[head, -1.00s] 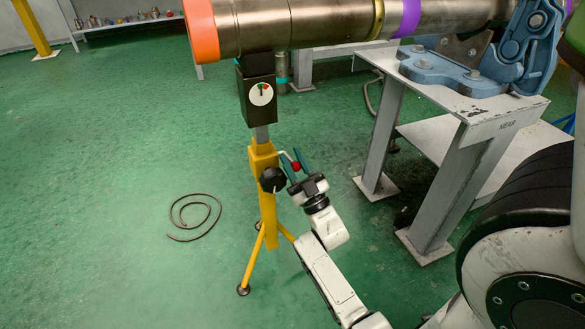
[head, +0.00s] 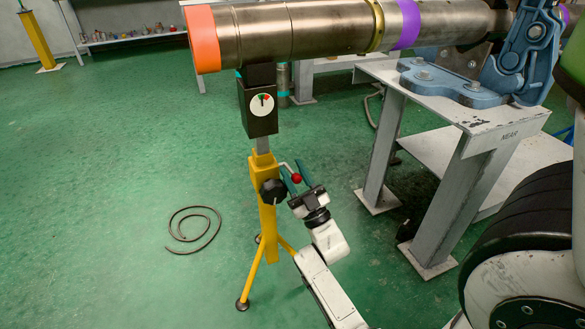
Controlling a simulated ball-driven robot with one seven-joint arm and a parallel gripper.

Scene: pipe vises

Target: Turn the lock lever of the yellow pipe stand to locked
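The yellow pipe stand (head: 263,210) stands upright on the floor in the head view, under the orange-capped end of a metal pipe. Its lock lever (head: 288,169) is a thin pale rod with a red ball knob (head: 297,178), reaching out to the right of the post. A black knob (head: 273,192) sits on the post just below. Contact with the knob cannot be told.
The metal pipe (head: 310,32) runs overhead to a blue vise (head: 450,85) on a grey steel table (head: 480,122) at right. A coiled dark cable (head: 195,229) lies on the green floor at left. The floor around it is clear.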

